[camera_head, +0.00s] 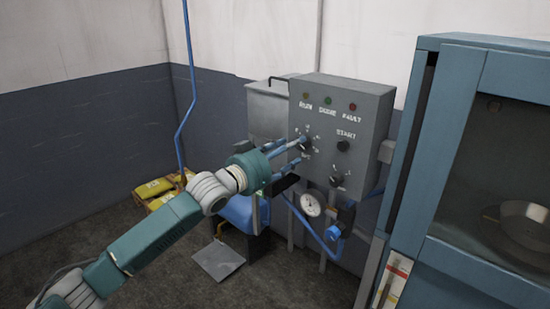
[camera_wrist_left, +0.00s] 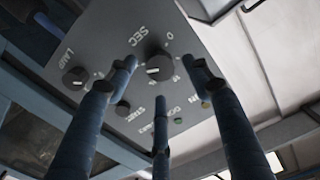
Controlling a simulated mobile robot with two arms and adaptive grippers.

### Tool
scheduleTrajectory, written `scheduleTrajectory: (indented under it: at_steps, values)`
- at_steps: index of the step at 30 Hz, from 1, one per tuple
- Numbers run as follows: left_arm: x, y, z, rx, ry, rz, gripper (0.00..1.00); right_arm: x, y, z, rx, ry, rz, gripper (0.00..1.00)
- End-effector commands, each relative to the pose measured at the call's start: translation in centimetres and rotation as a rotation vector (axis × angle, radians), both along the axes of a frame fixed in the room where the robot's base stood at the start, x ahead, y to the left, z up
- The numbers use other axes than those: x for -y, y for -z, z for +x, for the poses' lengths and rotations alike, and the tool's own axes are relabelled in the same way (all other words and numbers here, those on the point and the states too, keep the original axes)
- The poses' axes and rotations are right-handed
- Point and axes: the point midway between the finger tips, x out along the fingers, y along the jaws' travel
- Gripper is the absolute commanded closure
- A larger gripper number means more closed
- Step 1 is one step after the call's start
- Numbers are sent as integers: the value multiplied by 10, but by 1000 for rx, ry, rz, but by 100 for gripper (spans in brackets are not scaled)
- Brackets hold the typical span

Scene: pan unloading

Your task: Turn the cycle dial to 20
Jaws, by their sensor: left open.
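The cycle dial (camera_head: 306,143) is a dark round knob on the left side of the grey control box's front (camera_head: 359,113). In the left wrist view the dial (camera_wrist_left: 158,66) has a white mark, with "SEC" and a "0" printed beside it; its exact setting is not legible. My left gripper (camera_head: 297,151) is open at the box face, its blue fingers pointing at the dial. In the wrist view its fingers are spread around the dial, apart from it as far as I can see. My right gripper is not in view.
The START button (camera_head: 343,146) and the lower LAMP knob (camera_head: 336,180) are on the same face, below small indicator lights. A round gauge (camera_head: 311,204) and blue pipes are below the box. A blue glass-fronted cabinet (camera_head: 462,150) stands close on the right. Yellow bags (camera_head: 154,188) lie at the left.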

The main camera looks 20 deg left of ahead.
Motion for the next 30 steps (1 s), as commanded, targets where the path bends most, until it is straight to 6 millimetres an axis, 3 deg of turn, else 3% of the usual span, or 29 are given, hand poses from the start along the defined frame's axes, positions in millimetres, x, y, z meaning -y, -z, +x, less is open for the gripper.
scheduleTrajectory:
  at_steps: [6, 12, 30]
  values:
    - [-18, 3, -47, -4, -1, 4, 49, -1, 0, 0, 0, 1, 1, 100]
    - [-28, 2, -73, -2, -2, 3, 49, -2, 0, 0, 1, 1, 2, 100]
    - [-30, 0, -80, 0, -1, 1, 49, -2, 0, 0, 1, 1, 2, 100]
